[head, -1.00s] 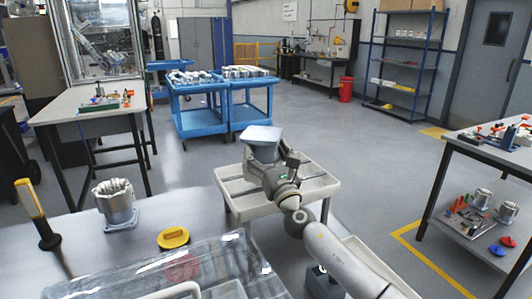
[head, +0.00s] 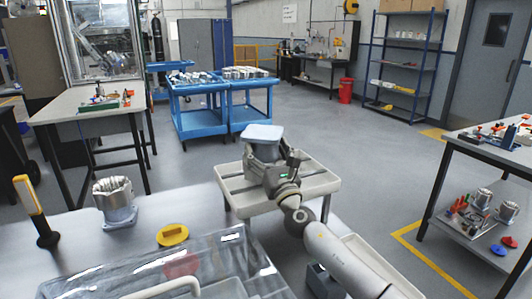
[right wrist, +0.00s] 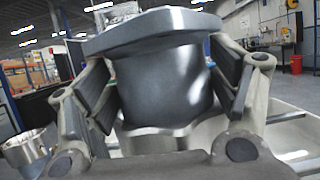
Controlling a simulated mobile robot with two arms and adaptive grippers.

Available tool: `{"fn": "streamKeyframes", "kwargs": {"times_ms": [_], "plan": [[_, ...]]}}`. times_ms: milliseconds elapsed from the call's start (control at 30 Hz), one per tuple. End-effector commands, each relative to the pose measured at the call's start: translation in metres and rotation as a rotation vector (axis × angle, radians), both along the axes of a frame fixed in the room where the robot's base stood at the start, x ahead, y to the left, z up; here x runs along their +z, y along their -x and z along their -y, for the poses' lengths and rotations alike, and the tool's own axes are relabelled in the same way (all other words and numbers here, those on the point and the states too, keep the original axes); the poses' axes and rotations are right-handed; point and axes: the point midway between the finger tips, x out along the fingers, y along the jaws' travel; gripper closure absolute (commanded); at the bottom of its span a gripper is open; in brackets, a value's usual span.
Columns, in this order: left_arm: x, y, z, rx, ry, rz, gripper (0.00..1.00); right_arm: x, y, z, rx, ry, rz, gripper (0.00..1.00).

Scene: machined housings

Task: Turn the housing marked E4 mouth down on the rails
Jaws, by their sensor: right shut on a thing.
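A grey metal housing (head: 264,136) is in my right gripper (head: 277,172), above the pale railed cart top (head: 318,184). Its square flange faces up and its round body points down, so it looks mouth down. In the right wrist view the two fingers of my right gripper (right wrist: 165,95) press on both sides of the housing body (right wrist: 165,80), below the flange. The lower end is close over the rails; I cannot tell whether it touches them. No E4 mark is readable. My left gripper is not in view.
Another housing (head: 115,203) stands mouth up on the near table (head: 130,252), beside a yellow cap (head: 172,235) and a yellow-and-black upright tool (head: 35,212). A clear plastic cover (head: 215,258) lies in front. Blue carts (head: 200,118) stand behind; floor is clear right of the cart.

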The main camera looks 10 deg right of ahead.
Motion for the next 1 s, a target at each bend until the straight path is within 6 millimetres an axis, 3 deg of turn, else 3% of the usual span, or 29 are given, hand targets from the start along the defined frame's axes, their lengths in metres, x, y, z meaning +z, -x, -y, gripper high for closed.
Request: {"fn": "streamKeyframes", "kwargs": {"times_ms": [33, 267, 300, 433, 1000], "plan": [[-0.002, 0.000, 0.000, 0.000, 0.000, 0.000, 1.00, -0.014, 0.000, -0.003, 0.005, 0.005, -0.018, 0.77], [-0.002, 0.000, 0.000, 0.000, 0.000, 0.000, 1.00, -0.015, 0.000, -0.003, 0.006, 0.006, -0.021, 0.77], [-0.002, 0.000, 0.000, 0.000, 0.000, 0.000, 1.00, -0.015, 0.000, -0.003, 0.006, 0.006, -0.021, 0.18], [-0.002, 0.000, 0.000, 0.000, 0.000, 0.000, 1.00, -0.015, 0.000, -0.003, 0.007, 0.005, -0.022, 0.02], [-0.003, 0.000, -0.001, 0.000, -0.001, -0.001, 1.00, -0.024, 0.008, -0.002, 0.007, 0.007, -0.028, 0.00]]}}
